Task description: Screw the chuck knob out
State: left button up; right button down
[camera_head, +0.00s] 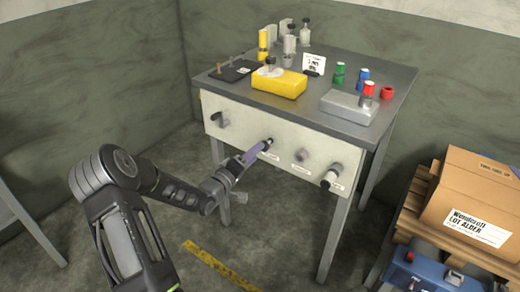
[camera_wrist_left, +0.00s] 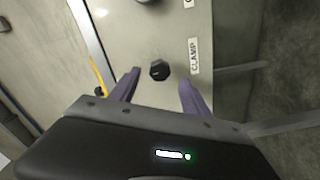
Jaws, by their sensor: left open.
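The bench (camera_head: 255,115) has a pale front panel with several knobs in a row. My left gripper (camera_head: 261,148) reaches from the left to a dark knob (camera_head: 269,141) left of the panel's middle. In the left wrist view, its purple jaws (camera_wrist_left: 160,80) are open, one on each side of this black faceted knob (camera_wrist_left: 158,70), apart from it. How deep the knob sits between them is unclear. The nearby label (camera_wrist_left: 194,57) reads CLAMP. A grey knob (camera_head: 308,167) is to its right; its label, partly cut off in the wrist view, starts with C. No readable label says chuck.
Other knobs sit at the panel's left (camera_head: 219,119) and right (camera_head: 330,178). The bench top carries a yellow block (camera_head: 280,84), a grey box (camera_head: 347,107) and small colored parts. A carton (camera_head: 475,200) on pallets and a blue toolbox (camera_head: 425,272) stand at the right.

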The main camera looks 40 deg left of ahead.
pick_arm(q)
jog(key=s, duration=0.3)
dwell(0.6)
notch_tip(320, 180, down, 7)
jog(key=s+a+m+g+y, duration=0.1)
jog(key=s+g+y, duration=0.1)
jog(key=g, duration=0.1)
jog(key=s+d+f+m+g+h+p, duration=0.1)
jog(key=s+d+f+g, duration=0.2)
jog(key=d+f, duration=0.35)
jog(key=s+d+f+m+g+h+p, duration=0.25)
jog(key=d+f, duration=0.25)
jog(key=d, duration=0.3)
jog(key=s+d+m+g+h+p, duration=0.1)
jog(key=s+d+m+g+p, duration=0.1)
jog(key=s+d, duration=0.8)
jog(key=s+d+m+g+h+p, duration=0.2)
jog(key=s+d+m+g, duration=0.3)
jog(key=s+d, duration=0.6)
jog(key=d+g+p, duration=0.1)
jog(key=d+g, duration=0.1)
jog(key=d, duration=0.5)
jog(key=shift+d+f+p, duration=0.25)
jog(key=shift+f+p, duration=0.05)
jog(key=shift+f, duration=0.05)
